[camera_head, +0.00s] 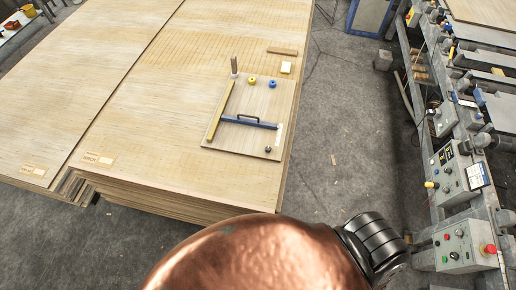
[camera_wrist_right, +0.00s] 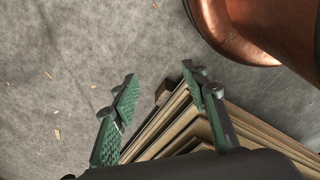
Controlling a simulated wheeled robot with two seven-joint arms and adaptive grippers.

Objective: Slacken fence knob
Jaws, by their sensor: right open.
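A jig board (camera_head: 222,138) lies on the right-hand veneer stack in the head view. A blue fence bar (camera_head: 240,122) with a black handle (camera_head: 247,117) crosses it. A small dark knob (camera_head: 268,149) stands near the board's front right corner. A yellow knob (camera_head: 252,81) and a blue knob (camera_head: 272,84) sit near its back edge. I cannot tell for certain which is the fence knob. My right gripper (camera_wrist_right: 158,82) is open and empty in the right wrist view, above the stack's edge and floor, apart from the board. My left gripper is not in view.
The veneer stack (camera_head: 140,125) ends at an edge along the grey floor (camera_head: 345,120). A machine with a control box (camera_head: 457,245) stands at the right.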

